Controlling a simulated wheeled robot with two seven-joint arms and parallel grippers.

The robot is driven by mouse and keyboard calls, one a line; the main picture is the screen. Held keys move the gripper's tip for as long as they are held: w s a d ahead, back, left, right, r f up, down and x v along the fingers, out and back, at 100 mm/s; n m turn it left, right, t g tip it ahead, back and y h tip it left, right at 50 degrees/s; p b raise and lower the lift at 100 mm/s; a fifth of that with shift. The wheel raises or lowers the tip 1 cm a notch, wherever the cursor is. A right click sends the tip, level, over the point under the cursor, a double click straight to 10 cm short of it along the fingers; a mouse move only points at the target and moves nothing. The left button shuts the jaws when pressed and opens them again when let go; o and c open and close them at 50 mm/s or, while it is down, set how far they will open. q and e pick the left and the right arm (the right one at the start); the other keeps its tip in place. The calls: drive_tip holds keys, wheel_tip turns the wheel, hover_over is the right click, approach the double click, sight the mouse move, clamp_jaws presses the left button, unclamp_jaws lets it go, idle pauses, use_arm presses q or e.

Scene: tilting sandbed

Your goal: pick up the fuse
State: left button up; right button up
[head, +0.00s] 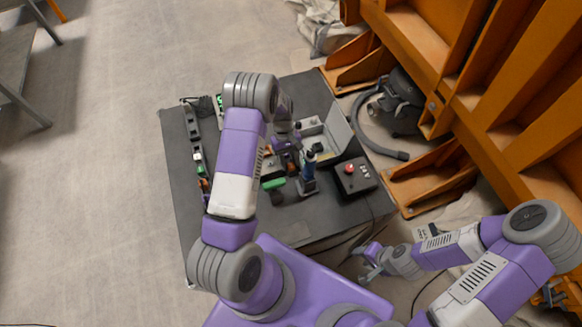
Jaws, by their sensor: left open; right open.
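I cannot pick out the fuse with certainty; it may be among the small parts on the dark table (297,233) or hidden behind my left arm. My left gripper (286,160) is over the middle of the table, partly covered by its own arm, close to a blue-topped upright device (309,168). It is open, and I see nothing held in it. My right gripper (368,262) is open and empty, off the table's near right edge.
A rail with small parts (195,150) runs along the table's left side. A box with a red button (354,177) stands at the right, near a grey open case (335,140). A green-handled item (273,184) lies mid-table. An orange steel frame (480,90) bounds the right.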

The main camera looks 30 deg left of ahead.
use_arm(q)
clamp_jaws()
